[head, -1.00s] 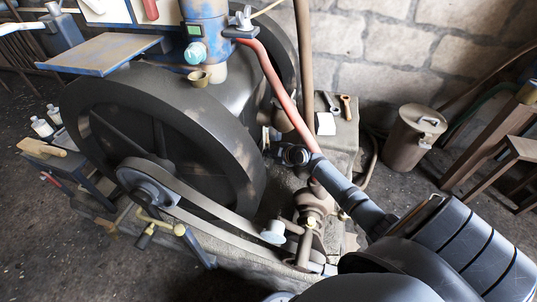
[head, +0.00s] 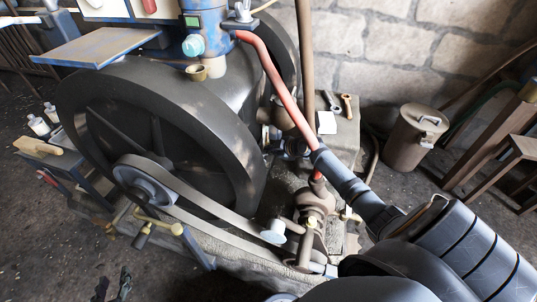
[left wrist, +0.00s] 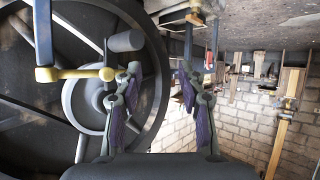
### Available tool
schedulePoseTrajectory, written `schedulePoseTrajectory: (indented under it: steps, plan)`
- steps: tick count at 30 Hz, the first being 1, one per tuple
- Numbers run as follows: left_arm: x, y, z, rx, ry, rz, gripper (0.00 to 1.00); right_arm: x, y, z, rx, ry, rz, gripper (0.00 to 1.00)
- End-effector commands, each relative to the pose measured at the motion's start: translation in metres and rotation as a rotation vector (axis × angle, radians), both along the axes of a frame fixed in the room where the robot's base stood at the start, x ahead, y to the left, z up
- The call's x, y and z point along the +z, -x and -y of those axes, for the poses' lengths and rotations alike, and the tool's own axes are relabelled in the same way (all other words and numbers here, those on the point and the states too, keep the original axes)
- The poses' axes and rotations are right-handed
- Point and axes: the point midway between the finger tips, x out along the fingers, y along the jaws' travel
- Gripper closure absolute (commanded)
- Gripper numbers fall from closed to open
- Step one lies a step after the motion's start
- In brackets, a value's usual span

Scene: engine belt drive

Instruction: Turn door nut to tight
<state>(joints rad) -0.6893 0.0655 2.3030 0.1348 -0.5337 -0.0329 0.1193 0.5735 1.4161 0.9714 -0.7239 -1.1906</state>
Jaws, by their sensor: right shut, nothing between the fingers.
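I cannot single out the door nut for certain in either view. My right arm reaches in from the lower right of the head view, and my right gripper (head: 292,149) is beside the engine's side, partly behind the red pipe (head: 275,85). It is shut with nothing visible in it, and its contact with any nut is hidden. My left gripper (left wrist: 158,88) is open and empty in the left wrist view, with the pulley (left wrist: 90,105) to the left of its fingers. Small dark tips at the bottom left of the head view look like my left gripper (head: 118,284).
The big flywheel (head: 210,120) and belt (head: 210,200) fill the middle. A yellow crank handle (head: 160,222) sticks out by the pulley. A lidded can (head: 408,140) stands on the right.

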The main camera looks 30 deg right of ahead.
Motion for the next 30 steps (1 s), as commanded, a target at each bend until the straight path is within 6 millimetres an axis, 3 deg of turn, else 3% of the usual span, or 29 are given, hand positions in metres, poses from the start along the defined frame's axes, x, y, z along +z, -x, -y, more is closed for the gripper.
schedulePoseTrajectory:
  steps: [6,12,21,30]
  plan:
    - [0.071,-0.035,-0.003,0.015,-0.008,0.31,0.6,-0.003,-0.005,0.006,-0.002,-0.047,-0.04,1.0]
    - [0.12,-0.045,-0.005,0.02,-0.012,0.5,0.6,-0.001,-0.008,0.009,-0.003,-0.095,-0.077,1.0]
    - [0.149,-0.048,-0.005,0.023,-0.014,0.613,0.6,0.0,-0.01,0.012,-0.007,-0.095,-0.077,1.0]
    - [0.154,-0.048,-0.005,0.023,-0.014,0.633,0.6,0.0,-0.01,0.013,-0.008,-0.094,-0.077,1.0]
